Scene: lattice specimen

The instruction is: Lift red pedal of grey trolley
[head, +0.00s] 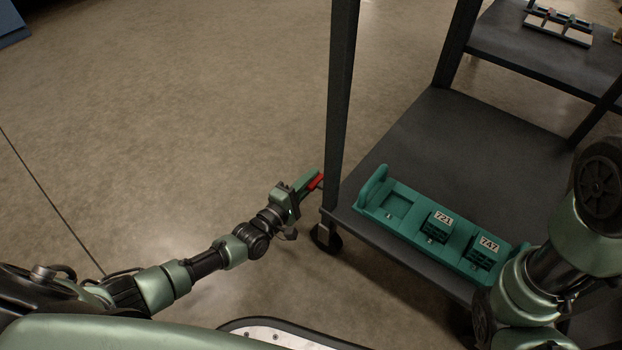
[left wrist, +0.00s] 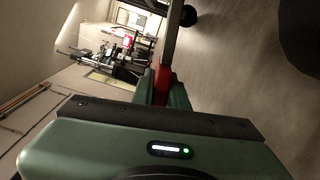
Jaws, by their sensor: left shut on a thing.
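The grey trolley (head: 440,130) stands to the right in the head view, with dark shelves and posts. My left gripper (head: 311,180) reaches in from the left and is shut on the red pedal. In the left wrist view the red pedal (left wrist: 161,86) lies between the green fingers, partly hidden by the gripper body. My right arm shows at the right edge of the head view; its gripper is not visible.
A green tray (head: 400,224) with blocks labelled 721 and 747 sits on the trolley's lower shelf. A rack with pale pieces (head: 560,27) is on another shelf. A caster (head: 326,237) is close to my left gripper.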

